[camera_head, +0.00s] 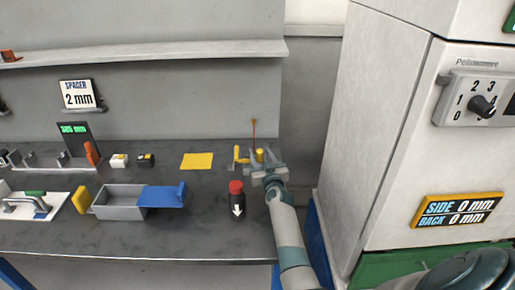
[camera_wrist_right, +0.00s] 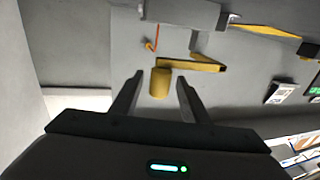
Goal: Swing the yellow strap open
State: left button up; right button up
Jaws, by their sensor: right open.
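The yellow strap (camera_head: 238,155) is at the right end of the dark bench, near the back wall. In the right wrist view the strap (camera_wrist_right: 205,66) runs as a bent yellow bar, with a short yellow cylinder (camera_wrist_right: 160,85) at its near end. My right gripper (camera_head: 264,164) is open at the strap's right side. In the wrist view the cylinder shows between the two fingers of the right gripper (camera_wrist_right: 160,80), apart from both; I cannot tell how deep it sits. My left gripper is not in view.
A grey bin with a blue part (camera_head: 160,196) and a yellow sheet (camera_head: 197,161) lie further left. A tall white cabinet (camera_head: 385,130) bounds the right side. A thin orange-red rod (camera_head: 253,128) stands behind the strap.

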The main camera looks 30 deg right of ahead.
jog(key=shift+x, duration=2.1)
